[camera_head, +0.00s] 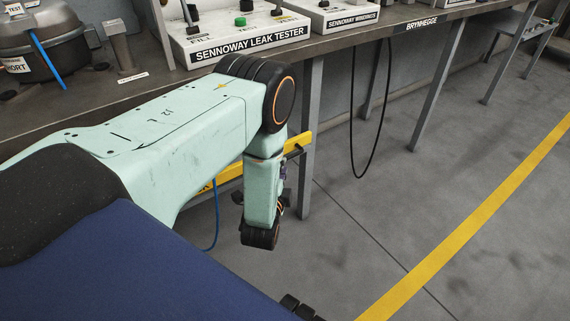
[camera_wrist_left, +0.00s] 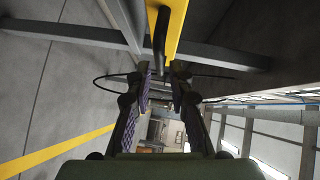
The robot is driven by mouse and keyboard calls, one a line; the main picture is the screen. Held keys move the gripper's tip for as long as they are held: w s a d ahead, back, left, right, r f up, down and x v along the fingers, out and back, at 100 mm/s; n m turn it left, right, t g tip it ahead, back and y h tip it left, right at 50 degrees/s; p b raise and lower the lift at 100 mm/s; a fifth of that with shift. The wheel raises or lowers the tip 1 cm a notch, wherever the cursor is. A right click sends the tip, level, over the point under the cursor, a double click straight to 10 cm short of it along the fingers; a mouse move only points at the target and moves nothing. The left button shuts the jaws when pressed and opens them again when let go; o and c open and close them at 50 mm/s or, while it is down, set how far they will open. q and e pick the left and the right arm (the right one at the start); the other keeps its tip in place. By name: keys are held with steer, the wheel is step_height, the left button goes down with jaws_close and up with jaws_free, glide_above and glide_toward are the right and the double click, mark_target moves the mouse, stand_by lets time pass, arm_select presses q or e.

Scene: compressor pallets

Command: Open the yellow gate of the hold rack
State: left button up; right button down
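The yellow gate (camera_head: 299,142) shows as a short bar past my left wrist in the head view, under the bench edge. Most of it is hidden behind my left arm. In the left wrist view its yellow bar (camera_wrist_left: 178,18) comes down from the top, with a black handle (camera_wrist_left: 160,35) along it. My left gripper (camera_wrist_left: 162,82) is open, its two dark fingers apart. The handle's end shows in the gap between the fingertips, with no clear contact on either side. In the head view the fingers are mostly hidden behind the wrist. My right gripper is not in view.
The workbench (camera_head: 335,40) carries a leak tester (camera_head: 240,35) and a compressor (camera_head: 40,50). A grey bench leg (camera_head: 311,150) stands close beside the gate and my wrist. A black cable (camera_head: 352,140) hangs in a loop to the right. The floor on the right is clear.

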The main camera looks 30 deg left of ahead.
arm_select(q)
steer(key=b+x, duration=0.1)
steer(key=x, duration=0.3)
steer(key=shift+w+b, duration=0.35)
steer(key=shift+w, duration=0.05)
jaws_close()
